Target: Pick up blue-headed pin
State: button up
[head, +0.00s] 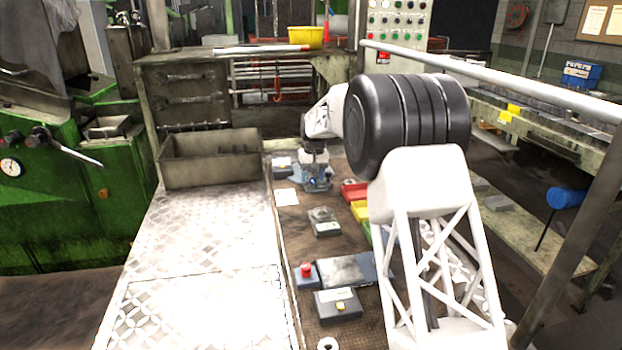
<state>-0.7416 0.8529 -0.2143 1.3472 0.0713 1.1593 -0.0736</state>
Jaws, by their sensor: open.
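My gripper (313,186) is small in the head view, at the far end of the brown work surface, pointing down. Its jaws are open. A small bright blue spot shows at the gripper, but I cannot tell whether it is the head of a pin or part of the gripper. No blue-headed pin can be made out clearly. Whatever lies under the jaws is too small and partly hidden.
A grey metal bin (210,160) stands left of the gripper. Red and yellow trays (359,210) lie to its right, partly behind my arm. Nearer are a grey box (324,222), a red-button box (306,275) and a dark plate (347,270). The checkered plate (200,260) is clear.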

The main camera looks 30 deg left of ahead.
dwell(0.5)
grip_shut()
jog(key=shift+r, duration=0.15)
notch_tip(320, 180, up, 28)
dwell(0.9)
dwell(0.5)
